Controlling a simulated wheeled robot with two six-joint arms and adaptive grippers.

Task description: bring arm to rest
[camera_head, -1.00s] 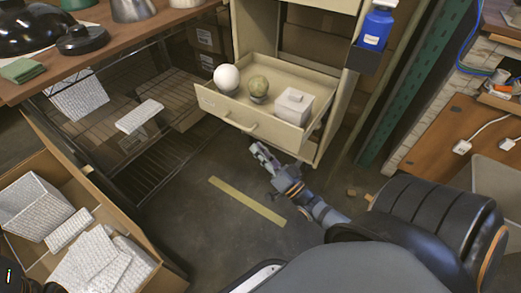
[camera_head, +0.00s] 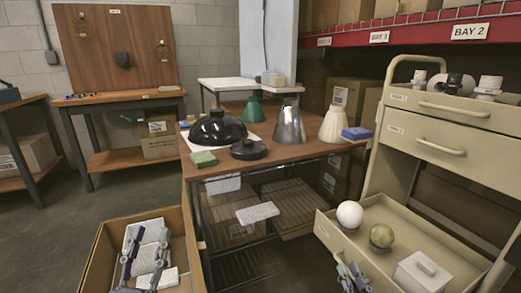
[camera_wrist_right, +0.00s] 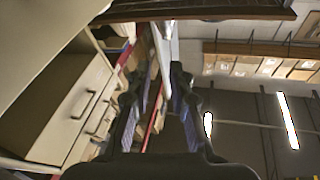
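My left gripper (camera_head: 145,252) is in the head view at the bottom left, over a cardboard box (camera_head: 97,262). Its two fingers stand apart with a white textured piece visible behind them; nothing is clearly held. My right gripper (camera_head: 353,274) shows at the bottom edge of the head view, in front of the open beige drawer (camera_head: 327,232). In the right wrist view its fingers (camera_wrist_right: 157,85) point up the picture, apart and empty.
The drawer holds a white ball (camera_head: 350,214), a greenish ball (camera_head: 381,235) and a white lidded box (camera_head: 422,272). A wooden table (camera_head: 290,152) carries lamp shades, including a black one (camera_head: 217,128). A wire rack with a white block (camera_head: 257,212) stands below.

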